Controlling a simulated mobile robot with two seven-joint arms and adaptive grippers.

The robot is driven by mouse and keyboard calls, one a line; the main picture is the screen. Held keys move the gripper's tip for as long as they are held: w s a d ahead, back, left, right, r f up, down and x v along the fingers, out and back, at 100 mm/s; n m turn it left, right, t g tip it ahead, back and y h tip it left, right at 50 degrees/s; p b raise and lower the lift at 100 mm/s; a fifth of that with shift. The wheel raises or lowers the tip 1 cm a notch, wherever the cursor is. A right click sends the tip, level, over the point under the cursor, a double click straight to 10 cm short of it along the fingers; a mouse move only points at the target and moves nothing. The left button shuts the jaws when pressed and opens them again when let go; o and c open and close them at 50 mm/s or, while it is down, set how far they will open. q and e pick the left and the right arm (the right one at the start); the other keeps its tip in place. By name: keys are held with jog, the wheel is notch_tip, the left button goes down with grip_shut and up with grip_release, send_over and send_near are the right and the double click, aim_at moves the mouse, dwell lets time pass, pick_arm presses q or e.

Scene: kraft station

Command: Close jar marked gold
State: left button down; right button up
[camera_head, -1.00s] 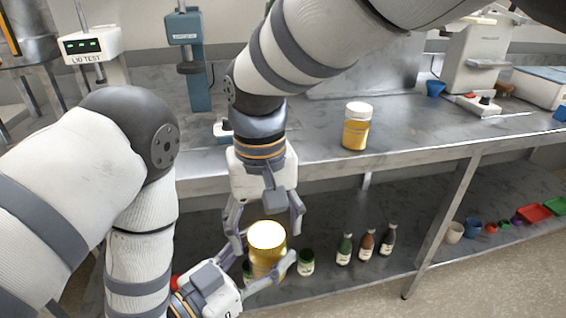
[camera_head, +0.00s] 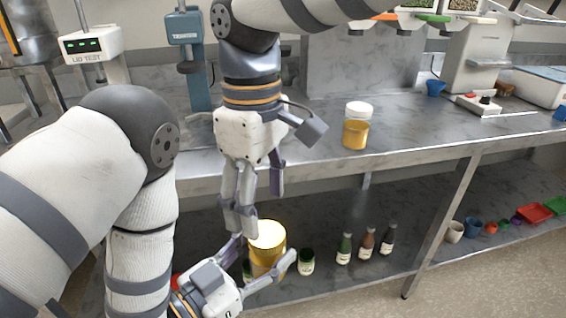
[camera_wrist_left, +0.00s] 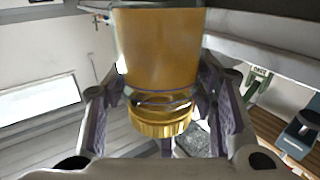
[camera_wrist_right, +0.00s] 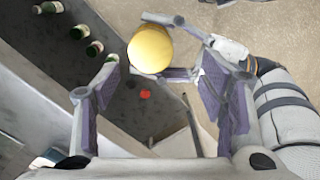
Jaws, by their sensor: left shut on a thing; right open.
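The gold-lidded jar (camera_head: 267,262) with amber contents is held by my left gripper (camera_head: 262,266), low in front of the table. In the left wrist view its amber body (camera_wrist_left: 158,50) is between the fingers. My right gripper (camera_head: 258,208) is open and empty, just above the jar. In the right wrist view the round gold lid top (camera_wrist_right: 150,49) shows beyond the right fingers, apart from them.
A white-lidded amber jar (camera_head: 356,134) stands on the steel table (camera_head: 420,135). Small bottles (camera_head: 366,243) stand on the lower shelf, with cups and trays (camera_head: 534,212) at right. A blue-grey stand (camera_head: 190,65) and a scale (camera_head: 470,60) are at the back.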

aim_at(267, 233)
jog(key=n, duration=0.1)
jog(key=r+n, duration=0.1)
jog(key=w+n, duration=0.1)
jog(key=shift+d+r+n, duration=0.2)
jog(key=shift+r+n, duration=0.05)
jog(key=shift+n, duration=0.05)
notch_tip(267, 233, down, 8)
jog(key=shift+f, duration=0.1)
jog(key=c, duration=1.2)
jog(key=o, duration=1.3)
jog(key=shift+o, duration=0.2)
